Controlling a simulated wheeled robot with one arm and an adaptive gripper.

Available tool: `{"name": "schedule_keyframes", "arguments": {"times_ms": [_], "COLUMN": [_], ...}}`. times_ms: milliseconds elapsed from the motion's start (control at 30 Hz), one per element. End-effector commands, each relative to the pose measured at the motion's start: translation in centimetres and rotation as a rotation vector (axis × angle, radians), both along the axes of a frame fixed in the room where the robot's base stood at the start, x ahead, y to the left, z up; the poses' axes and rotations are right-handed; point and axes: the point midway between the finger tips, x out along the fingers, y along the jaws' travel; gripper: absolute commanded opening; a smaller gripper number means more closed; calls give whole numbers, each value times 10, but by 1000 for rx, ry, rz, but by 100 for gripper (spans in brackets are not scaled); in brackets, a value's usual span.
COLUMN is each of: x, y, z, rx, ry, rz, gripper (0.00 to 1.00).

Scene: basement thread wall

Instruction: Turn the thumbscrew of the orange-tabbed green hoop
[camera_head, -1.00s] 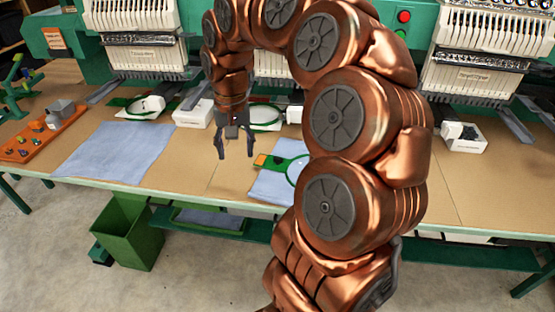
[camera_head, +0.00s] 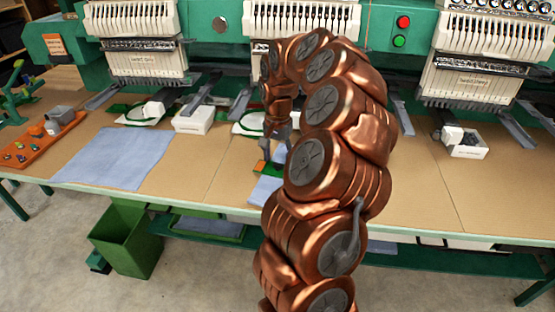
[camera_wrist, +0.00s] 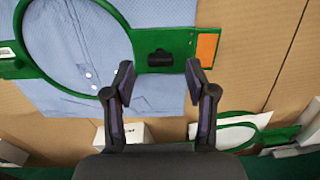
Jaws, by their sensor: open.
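The green hoop (camera_wrist: 122,25) with an orange tab (camera_wrist: 207,47) lies around a blue shirt (camera_wrist: 70,50) in the wrist view. Its dark thumbscrew (camera_wrist: 160,58) sits on the green bracket between the ring and the tab. My gripper (camera_wrist: 158,72) is open, with one finger on each side of the thumbscrew in the picture; I cannot tell whether they touch the hoop. In the head view my gripper (camera_head: 274,160) is over the orange tab (camera_head: 260,167) near the table's front. My arm hides most of the hoop there.
A second blue cloth (camera_head: 115,157) lies flat to the left. White boxes (camera_head: 194,119) and embroidery machines (camera_head: 150,65) stand behind. An orange tray (camera_head: 40,138) with small parts is at the far left. A green bin (camera_head: 128,238) stands on the floor. Bare table (camera_head: 435,195) lies to the right.

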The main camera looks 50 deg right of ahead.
Motion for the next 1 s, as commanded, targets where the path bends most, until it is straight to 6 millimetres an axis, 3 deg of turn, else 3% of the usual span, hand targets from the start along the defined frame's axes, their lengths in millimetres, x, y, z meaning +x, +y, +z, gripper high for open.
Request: {"name": "schedule_keyframes", "arguments": {"times_ms": [200,533,1000], "x": [0,0,0], "y": [0,0,0], "z": [-18,-21,-21], "rx": [1,0,0], "ry": [0,-1,-1], "rz": [0,1,1], "gripper": [56,56,7]}}
